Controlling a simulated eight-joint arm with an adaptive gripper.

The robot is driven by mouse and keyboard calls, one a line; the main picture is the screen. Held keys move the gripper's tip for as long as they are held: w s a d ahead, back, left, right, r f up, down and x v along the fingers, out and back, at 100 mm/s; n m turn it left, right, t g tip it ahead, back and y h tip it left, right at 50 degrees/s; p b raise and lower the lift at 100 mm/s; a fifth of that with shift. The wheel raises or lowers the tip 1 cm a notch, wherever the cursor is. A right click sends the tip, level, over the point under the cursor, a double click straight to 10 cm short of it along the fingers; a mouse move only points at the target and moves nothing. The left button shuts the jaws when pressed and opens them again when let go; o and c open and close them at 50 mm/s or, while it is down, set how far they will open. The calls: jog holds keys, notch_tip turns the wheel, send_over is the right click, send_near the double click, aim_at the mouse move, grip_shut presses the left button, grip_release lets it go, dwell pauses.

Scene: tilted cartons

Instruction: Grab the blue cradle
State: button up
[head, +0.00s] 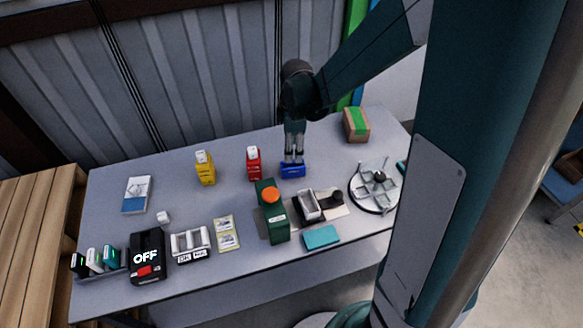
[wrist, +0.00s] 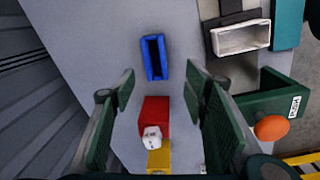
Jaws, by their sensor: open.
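The blue cradle (head: 293,171) stands on the grey table, toward the back, just right of the red holder. In the wrist view the blue cradle (wrist: 147,58) is a small block with a dark, empty-looking slot, apart from the other things. My gripper (head: 294,158) is pointing down over the blue cradle in the head view, partly in front of its back edge. In the wrist view my gripper (wrist: 160,90) is open, with nothing between its fingers. The cradle shows beyond the fingertips there, so I cannot tell the exact gap.
A red holder (head: 254,169) with a white piece stands close on the left, and a yellow holder (head: 206,174) farther left. A green box with an orange knob (head: 274,221) stands in front. A brown carton (head: 363,131) is at the back right. Bare table lies behind the cradle.

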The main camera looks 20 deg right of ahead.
jog(key=n, duration=0.2)
send_over(293, 168)
jog(key=w, duration=0.2)
jog(key=shift+g, duration=0.4)
jog(key=f, duration=0.6)
jog(key=shift+s+d+b, duration=0.15)
jog(key=shift+d+b, duration=0.05)
jog(key=shift+b, duration=0.1)
jog(key=shift+f, duration=1.25)
jog(key=shift+d+f+b, duration=0.1)
jog(key=shift+f+b, duration=0.8)
jog(key=shift+f, duration=1.7)
jog(key=c, duration=1)
